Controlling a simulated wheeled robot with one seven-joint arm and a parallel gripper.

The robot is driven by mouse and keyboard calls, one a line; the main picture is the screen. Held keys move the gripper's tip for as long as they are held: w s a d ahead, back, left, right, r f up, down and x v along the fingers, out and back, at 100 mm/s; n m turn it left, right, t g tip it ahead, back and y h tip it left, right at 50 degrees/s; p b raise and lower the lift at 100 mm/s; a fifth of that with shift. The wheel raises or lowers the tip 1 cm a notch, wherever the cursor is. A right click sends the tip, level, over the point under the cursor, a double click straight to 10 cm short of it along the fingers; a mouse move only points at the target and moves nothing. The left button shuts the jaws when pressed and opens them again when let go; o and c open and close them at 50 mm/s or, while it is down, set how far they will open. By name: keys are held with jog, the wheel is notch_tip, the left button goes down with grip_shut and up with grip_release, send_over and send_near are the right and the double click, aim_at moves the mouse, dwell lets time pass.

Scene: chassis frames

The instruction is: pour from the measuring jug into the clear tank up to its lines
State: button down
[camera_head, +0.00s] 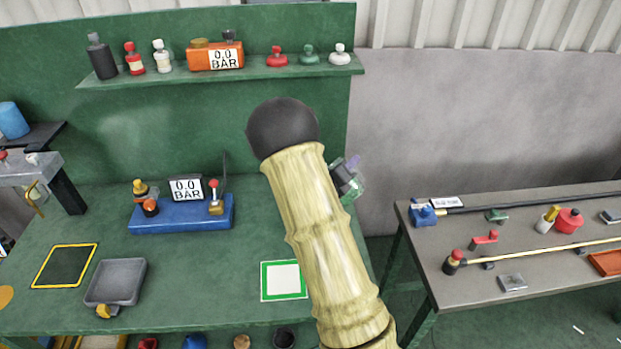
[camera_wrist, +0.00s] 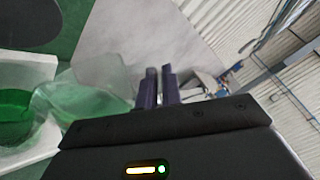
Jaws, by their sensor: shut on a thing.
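My gripper (camera_head: 347,176) shows only partly in the head view, behind my pale ribbed arm, above the right end of the green bench. In the wrist view its two dark purple fingers (camera_wrist: 160,88) are close together, shut on what appears to be the clear measuring jug (camera_wrist: 88,98), whose see-through, green-tinted wall is beside them. A greenish clear piece of it also shows in the head view (camera_head: 358,188). At the left edge of the wrist view, green liquid (camera_wrist: 14,118) shows inside a pale surround; I cannot tell whether this is the tank. My arm hides part of the bench.
A white pad with a green border (camera_head: 284,281) lies on the bench, left of my arm. A blue gauge stand (camera_head: 183,213), a grey tray (camera_head: 116,282) and a yellow-edged dark mat (camera_head: 65,266) are further left. A cluttered grey table (camera_head: 550,260) stands right, across a gap.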

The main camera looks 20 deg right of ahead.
aim_at(361, 178)
jog(key=shift+w+r, duration=0.1)
jog(key=shift+w+a, duration=0.15)
jog(key=shift+w, duration=0.05)
jog(key=shift+r, duration=0.1)
jog(key=shift+w+a+r+n+p, duration=0.35)
jog(key=shift+w+r+n+p, duration=0.2)
jog(key=shift+n+p, duration=0.45)
dwell(0.6)
jog(key=shift+s+d+f+m+b, duration=0.1)
jog(key=shift+s+f+m+b, duration=0.05)
jog(key=shift+f+m+b, duration=0.25)
jog(key=s+d+f+m+b, duration=0.1)
jog(key=m+b, duration=0.1)
jog(key=b, duration=0.1)
jog(key=s+f+m+b, duration=0.2)
jog(key=b, duration=0.1)
jog(key=s+d+f+m+b, duration=0.1)
jog(key=f+b, duration=0.1)
jog(key=b, duration=0.1)
jog(key=shift+s+d+m, duration=0.25)
jog(key=shift+d+m, duration=0.05)
jog(key=shift+m, duration=0.1)
jog(key=shift+w+r, duration=0.1)
jog(key=shift+r, duration=0.1)
